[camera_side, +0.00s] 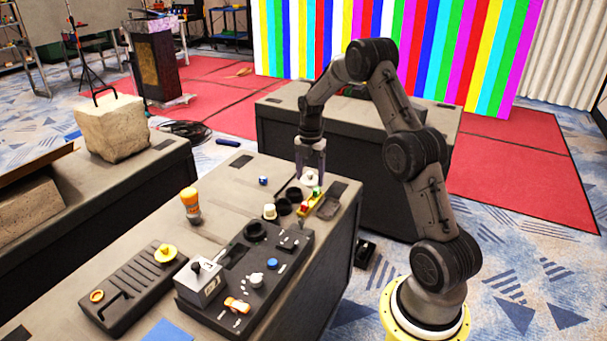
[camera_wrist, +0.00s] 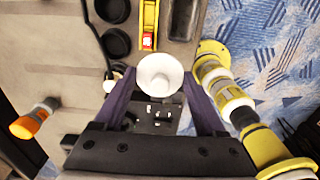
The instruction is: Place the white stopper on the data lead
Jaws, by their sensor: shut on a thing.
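My gripper (camera_side: 310,178) is shut on a white, round, flared piece, which looks like the white stopper (camera_side: 309,175). In the wrist view the stopper (camera_wrist: 160,74) sits between the two purple-grey fingers of my gripper (camera_wrist: 160,82), its wide face towards the camera. In the side view it is above the far right part of the table, near a yellow holder. A thin dark cable, perhaps the data lead (camera_wrist: 95,35), curves along the left of the wrist view. It runs down towards a small white piece (camera_wrist: 119,69) beside the left finger. I cannot tell its end clearly.
The yellow holder (camera_side: 309,203) has red and green parts. Black cups (camera_side: 284,206) and a dark shallow tray (camera_side: 336,188) are close by. A black console (camera_side: 215,310) and an orange-topped bottle (camera_side: 190,203) stand nearer the camera. The table (camera_side: 225,190) has free room left of the cups.

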